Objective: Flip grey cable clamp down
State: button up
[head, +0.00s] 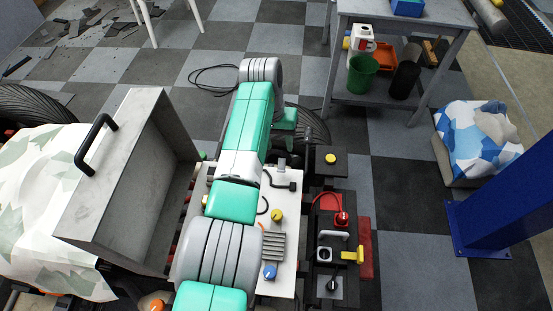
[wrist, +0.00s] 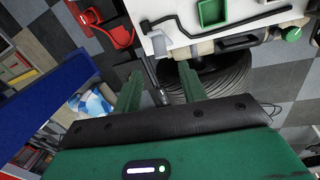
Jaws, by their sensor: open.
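A small grey upright tab, which looks like the grey cable clamp (head: 282,163), stands at the far edge of the white panel (head: 284,204), close to a black cable (head: 280,184). Its exact form is too small to tell. My gripper (wrist: 160,73) is open and empty, with two green fingers apart. In the head view it hangs just beyond the panel's far edge, close to the grey tab.
Right of the panel are a red clamp (head: 342,217), a grey handle (head: 333,236) and a yellow part (head: 350,255). A grey open metal box (head: 125,180) stands left. A tyre (wrist: 215,85) lies below the panel edge. A blue post (head: 500,205) stands at right.

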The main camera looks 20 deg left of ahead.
aim_at(281, 158)
jog(key=f, duration=0.2)
jog(key=f+b, duration=0.1)
jog(key=f, duration=0.1)
jog(key=d+f+b, duration=0.1)
jog(key=f, duration=0.1)
jog(key=shift+f, duration=0.35)
jog(key=shift+w, duration=0.1)
grip_shut()
